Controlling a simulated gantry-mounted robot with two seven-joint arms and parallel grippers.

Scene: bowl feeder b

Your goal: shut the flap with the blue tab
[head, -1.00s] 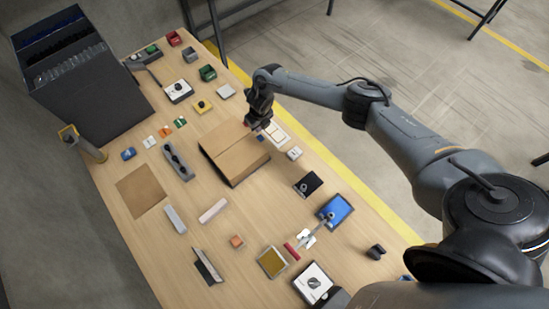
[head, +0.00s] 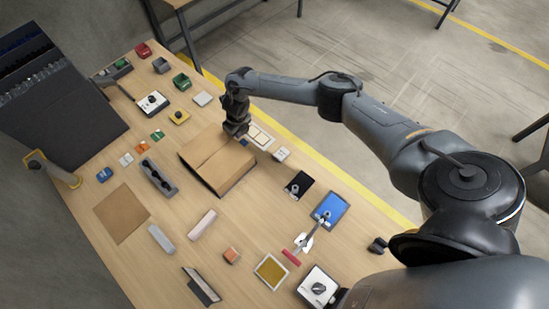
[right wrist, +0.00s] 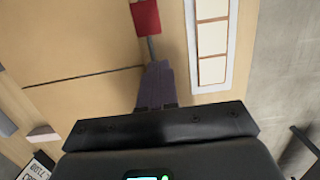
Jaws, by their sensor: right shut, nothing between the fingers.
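The cardboard box (head: 226,172) sits near the middle of the table, with two tan top panels meeting at a seam. My right gripper (head: 237,133) is shut and empty, over the box's far right edge. In the right wrist view its closed fingers (right wrist: 156,86) point at a red tab (right wrist: 146,18) on a grey stem, beside the tan panel. The blue tab cannot be made out there. How far each flap is raised is hard to tell. My left gripper is not in view.
A white three-panel plate (head: 260,138) lies right beside the box. A small white block (head: 281,154) and a black pad (head: 298,185) are nearby. A grey holder (head: 158,176) stands to the left. Many small items cover the table, with bare wood between them.

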